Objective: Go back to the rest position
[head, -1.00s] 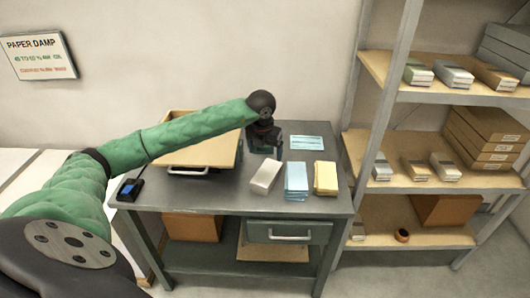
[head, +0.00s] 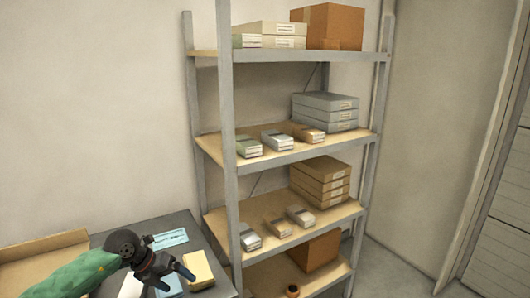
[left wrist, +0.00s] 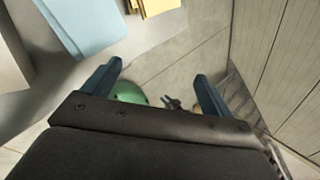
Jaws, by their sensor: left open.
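My left gripper (head: 172,280) is at the lower left of the head view, at the end of my green arm, over the grey table. Its two dark blue fingers are apart, with nothing between them. In the left wrist view the fingers (left wrist: 155,78) also stand wide apart and empty, with the floor below and paper stacks off to the upper left. A small green and dark shape between them looks like my other arm with its right gripper (left wrist: 172,102), too small to read its jaws. The right gripper does not show in the head view.
Open floor (head: 395,270) lies at lower right.

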